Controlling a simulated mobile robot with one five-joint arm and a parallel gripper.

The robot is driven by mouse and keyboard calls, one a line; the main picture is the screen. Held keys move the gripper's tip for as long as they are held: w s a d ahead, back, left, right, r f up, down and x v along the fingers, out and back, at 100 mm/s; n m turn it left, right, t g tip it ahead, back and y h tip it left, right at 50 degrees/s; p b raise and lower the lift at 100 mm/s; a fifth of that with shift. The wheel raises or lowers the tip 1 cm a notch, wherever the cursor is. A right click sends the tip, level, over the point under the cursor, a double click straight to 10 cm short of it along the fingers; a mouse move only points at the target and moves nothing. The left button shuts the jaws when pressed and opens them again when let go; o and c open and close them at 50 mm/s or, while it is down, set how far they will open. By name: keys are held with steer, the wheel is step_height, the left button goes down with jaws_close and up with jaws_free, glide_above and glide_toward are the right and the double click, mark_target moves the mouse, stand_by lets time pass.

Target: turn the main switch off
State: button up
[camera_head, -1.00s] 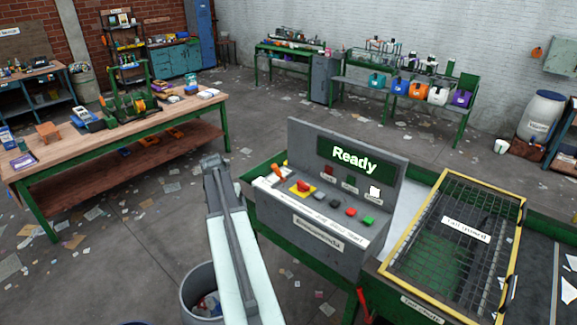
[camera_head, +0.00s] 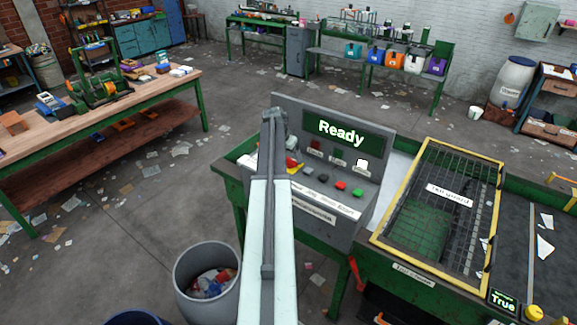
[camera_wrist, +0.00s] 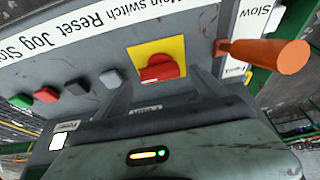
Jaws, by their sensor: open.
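The main switch is a red rotary knob (camera_wrist: 160,69) on a yellow square plate (camera_wrist: 143,53). In the wrist view it sits in the middle, under the upside-down label "Main switch". My open gripper (camera_wrist: 164,88) has one dark finger on each side of the knob, and I cannot tell whether they touch it. In the head view my arm hides the gripper and partly covers the switch (camera_head: 292,164). The switch is on the grey control panel (camera_head: 335,232), whose green display (camera_head: 342,133) reads "Ready".
An orange lever (camera_wrist: 275,55) stands beside the switch near a "Slow" label. Black, grey, red and green buttons (camera_wrist: 46,95) are on the other side. A yellow-framed mesh guard (camera_head: 440,230) is right of the panel. A grey bin (camera_head: 207,280) stands below left.

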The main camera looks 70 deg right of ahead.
mark_target(291, 162)
steer(key=b+x, duration=0.1)
steer(key=x, duration=0.1)
steer(key=shift+d+f, duration=0.1)
steer(key=shift+f, duration=0.2)
steer(key=shift+r, duration=0.15)
steer(key=shift+c, duration=0.6)
steer(key=c, duration=1.3)
steer(key=shift+o, duration=0.2)
